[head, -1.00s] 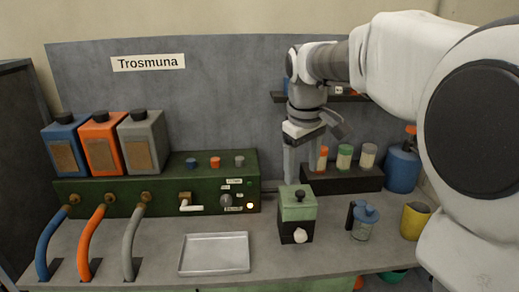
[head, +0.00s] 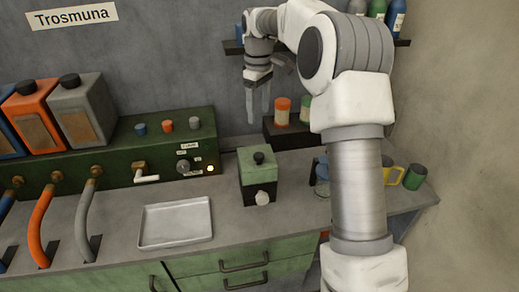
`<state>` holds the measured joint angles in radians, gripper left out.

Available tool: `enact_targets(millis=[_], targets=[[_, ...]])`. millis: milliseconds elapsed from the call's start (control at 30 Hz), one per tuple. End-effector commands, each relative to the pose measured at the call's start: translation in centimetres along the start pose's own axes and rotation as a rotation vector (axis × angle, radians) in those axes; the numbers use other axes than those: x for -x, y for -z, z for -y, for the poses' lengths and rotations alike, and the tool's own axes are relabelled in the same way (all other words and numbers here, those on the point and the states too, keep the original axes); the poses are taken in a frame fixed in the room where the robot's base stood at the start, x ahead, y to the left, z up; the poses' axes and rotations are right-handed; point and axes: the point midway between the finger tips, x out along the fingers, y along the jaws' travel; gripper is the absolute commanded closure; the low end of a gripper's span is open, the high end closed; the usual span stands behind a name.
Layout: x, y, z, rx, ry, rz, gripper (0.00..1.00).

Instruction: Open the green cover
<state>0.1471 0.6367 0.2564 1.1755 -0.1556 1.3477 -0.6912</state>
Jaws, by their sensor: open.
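A small box with a green top (head: 256,160) and a black lower part stands on the grey counter. A black knob (head: 258,157) sits on the green top, which appears to be the green cover, and a pale knob (head: 262,198) is on the box's front. The green top lies down on the box. My gripper (head: 258,118) points downward above and behind the box in the picture, with its two fingers apart and nothing between them. A gap shows between the fingertips and the black knob.
A metal tray (head: 176,222) lies left of the box. A green panel (head: 120,160) with a tap and knobs stands behind it. A dark rack (head: 285,135) with jars is behind right. My arm partly hides a blue-lidded jar (head: 321,175); a yellow mug (head: 390,176) stands farther right.

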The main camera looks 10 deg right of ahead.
Motion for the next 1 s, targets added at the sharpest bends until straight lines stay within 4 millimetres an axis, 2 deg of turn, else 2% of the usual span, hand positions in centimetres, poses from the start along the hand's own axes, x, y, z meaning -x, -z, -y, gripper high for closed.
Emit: enact_targets(millis=[400, 600, 800, 1000], targets=[[-9.1, -0.1, 0.1, -0.001, 0.004, 0.003, 0.27], [-13.0, -0.1, 0.1, -0.001, 0.004, 0.003, 0.27], [-15.1, 0.0, 0.1, -0.001, 0.001, 0.000, 0.27], [-15.6, -0.1, 0.1, -0.001, 0.000, 0.000, 0.27]])
